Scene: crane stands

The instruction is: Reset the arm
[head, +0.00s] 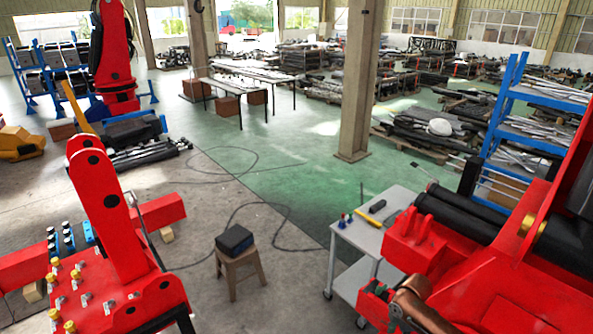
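A red crane stand (118,292) is at the lower left, with a thick red arm (105,215) rising from it and leaning up to the left. Brass-coloured and silver fittings sit on its top plate. A large red machine (520,265) fills the lower right, with black cylinders (455,212) along it and a brown part (418,308) at its lower edge. A further red crane (115,55) stands at the back left. I cannot tell which arm the task means. Neither of my grippers is in view.
A small stool (238,265) with a black box stands centre front; cables (275,208) lie behind it. A grey cart (365,238) carries tools. A steel column (358,85), blue rack (500,115) and long tables (245,82) stand behind. The green middle floor is mostly clear.

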